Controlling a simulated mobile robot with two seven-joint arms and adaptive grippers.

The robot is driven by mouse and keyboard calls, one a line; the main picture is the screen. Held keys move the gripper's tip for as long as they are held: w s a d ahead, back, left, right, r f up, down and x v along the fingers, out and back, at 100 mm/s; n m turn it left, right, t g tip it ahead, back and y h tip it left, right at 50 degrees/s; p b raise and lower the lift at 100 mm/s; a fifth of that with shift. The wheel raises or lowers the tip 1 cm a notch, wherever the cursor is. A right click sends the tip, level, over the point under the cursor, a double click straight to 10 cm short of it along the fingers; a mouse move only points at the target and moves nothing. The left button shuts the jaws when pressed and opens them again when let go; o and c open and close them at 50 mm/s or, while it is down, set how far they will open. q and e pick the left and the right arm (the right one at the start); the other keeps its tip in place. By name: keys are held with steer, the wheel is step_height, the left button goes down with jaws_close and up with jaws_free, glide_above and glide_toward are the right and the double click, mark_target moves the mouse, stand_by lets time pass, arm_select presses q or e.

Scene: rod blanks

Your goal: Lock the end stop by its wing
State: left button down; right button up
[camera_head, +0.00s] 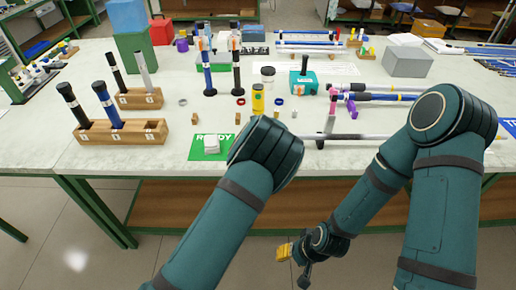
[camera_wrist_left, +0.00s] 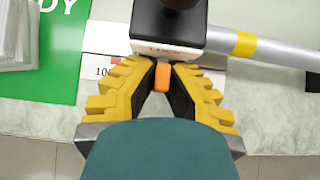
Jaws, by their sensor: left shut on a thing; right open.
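In the left wrist view the end stop (camera_wrist_left: 168,38) is a pale block with a black top and red lettering on its front edge. Its small orange wing (camera_wrist_left: 162,78) points toward me. My left gripper (camera_wrist_left: 162,66) has its yellow fingertips closed together on the wing, just in front of the block. In the head view my left forearm hides this gripper and the end stop. My right gripper (camera_head: 291,258) hangs open and empty in front of the table's edge, away from the end stop.
A grey rod with a yellow band (camera_wrist_left: 245,45) runs right from the end stop. A green mat (camera_wrist_left: 68,75) lies left of it. Wooden racks (camera_head: 122,133) with upright rods stand at left. A teal device (camera_head: 303,84) and several small parts sit behind.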

arm_select(q)
steer(key=shift+a+f, duration=0.1)
steer(key=shift+a, duration=0.1)
steer(key=c, duration=1.3)
jaws_free()
steer(key=shift+d, duration=0.1)
steer(key=shift+s+r, duration=0.2)
steer(key=shift+r, duration=0.05)
steer(key=v, duration=1.1)
steer(key=shift+s, duration=0.15)
